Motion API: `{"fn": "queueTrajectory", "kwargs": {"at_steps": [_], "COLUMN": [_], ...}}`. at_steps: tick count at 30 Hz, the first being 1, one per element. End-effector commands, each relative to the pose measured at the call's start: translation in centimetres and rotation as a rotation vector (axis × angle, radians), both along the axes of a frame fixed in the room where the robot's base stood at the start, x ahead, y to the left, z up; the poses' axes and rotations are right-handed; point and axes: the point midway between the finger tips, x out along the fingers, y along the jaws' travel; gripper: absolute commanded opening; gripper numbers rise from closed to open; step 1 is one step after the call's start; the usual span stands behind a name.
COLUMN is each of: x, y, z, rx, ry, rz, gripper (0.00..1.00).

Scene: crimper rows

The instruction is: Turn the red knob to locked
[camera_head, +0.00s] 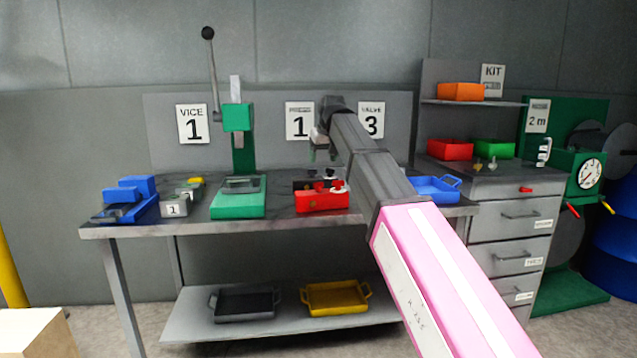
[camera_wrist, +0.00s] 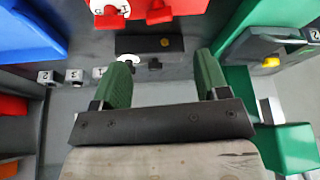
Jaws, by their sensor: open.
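A red block (camera_head: 322,202) sits on the workbench, with small red knobs (camera_head: 319,186) on its top and a white round plate (camera_head: 339,188) beside them. In the wrist view, a red knob (camera_wrist: 158,12) and a white plate (camera_wrist: 117,6) are cut by the top edge. The knob's setting is too small to read. My gripper (camera_wrist: 165,56) is open and empty, its two green fingers apart. In the head view, my gripper (camera_head: 319,145) hangs above and behind the red block, partly hidden by my arm.
A black block (camera_wrist: 150,44) lies just beyond the fingertips. A green press (camera_head: 238,197) stands left of the red block, and a blue tray (camera_head: 436,188) lies right.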

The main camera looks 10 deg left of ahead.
Motion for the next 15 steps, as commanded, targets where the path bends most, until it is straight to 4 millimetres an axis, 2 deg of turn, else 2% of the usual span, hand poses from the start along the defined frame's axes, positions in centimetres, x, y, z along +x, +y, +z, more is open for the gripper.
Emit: {"fn": "queueTrajectory", "kwargs": {"at_steps": [7, 15], "x": [0.5, 1.9], "y": [0.1, 1.1], "z": [-0.9, -5.1], "rx": [-0.008, -0.009], "ry": [0.000, 0.001], "rz": [0.045, 0.044], "gripper": [0.68, 0.68]}}
